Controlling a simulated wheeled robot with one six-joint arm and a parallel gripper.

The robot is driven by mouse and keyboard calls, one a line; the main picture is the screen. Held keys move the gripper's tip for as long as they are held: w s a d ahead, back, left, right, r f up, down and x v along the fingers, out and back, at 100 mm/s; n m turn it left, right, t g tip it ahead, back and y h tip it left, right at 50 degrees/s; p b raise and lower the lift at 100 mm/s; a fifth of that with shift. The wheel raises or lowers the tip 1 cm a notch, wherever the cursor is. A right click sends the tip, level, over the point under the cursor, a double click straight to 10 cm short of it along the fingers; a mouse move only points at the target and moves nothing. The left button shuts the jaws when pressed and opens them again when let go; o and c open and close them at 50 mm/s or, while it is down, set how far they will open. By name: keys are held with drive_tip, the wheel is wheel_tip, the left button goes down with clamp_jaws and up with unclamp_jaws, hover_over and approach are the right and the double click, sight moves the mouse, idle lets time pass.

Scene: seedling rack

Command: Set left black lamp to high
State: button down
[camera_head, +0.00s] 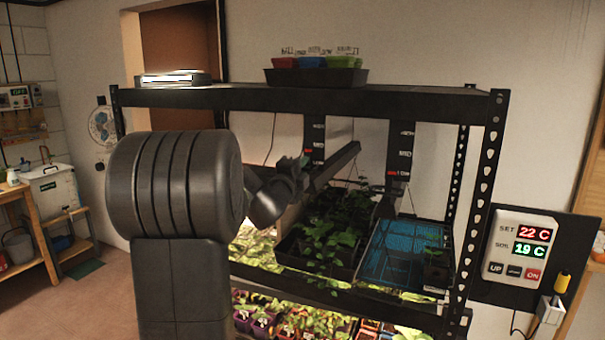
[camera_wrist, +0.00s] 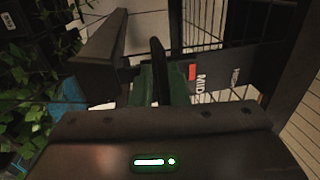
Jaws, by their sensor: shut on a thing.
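The left black lamp (camera_head: 336,164) is a dark bar slanting under the top shelf, beside the left label strip (camera_head: 314,135) marked HIGH, MID and LOW. That strip's red marker (camera_head: 308,151) sits close to MID. My gripper (camera_head: 290,175) is at the lamp's near end, partly hidden by my arm. In the wrist view, its green-lined jaws (camera_wrist: 160,85) are shut on a narrow black handle (camera_wrist: 158,60), with the lamp bar (camera_wrist: 98,58) beside it. There the red marker (camera_wrist: 193,72) is next to MID. The lamp's far end is unclear.
The right label strip (camera_head: 400,140) has its red marker at LOW. Leafy seedlings (camera_head: 325,235) and a blue-lit tray (camera_head: 405,250) lie below. The top shelf (camera_head: 240,97) closes the space above. A control box (camera_head: 515,250) reads 22 C and 19 C.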

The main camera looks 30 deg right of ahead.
wheel_tip(320, 180, up, 8)
drive_tip(key=p, duration=0.3)
drive_tip(key=shift+p, duration=0.35)
drive_tip(key=c, duration=1.6)
unclamp_jaws()
drive_tip(key=shift+o, duration=0.2)
drive_tip(key=shift+f, duration=0.1)
drive_tip(key=shift+f, duration=0.1)
drive_tip(key=b+v, duration=0.4)
drive_tip(key=v, duration=0.9)
drive_tip(key=shift+s+a, duration=0.15)
drive_tip(key=shift+a, duration=0.25)
drive_tip(key=shift+f, duration=0.15)
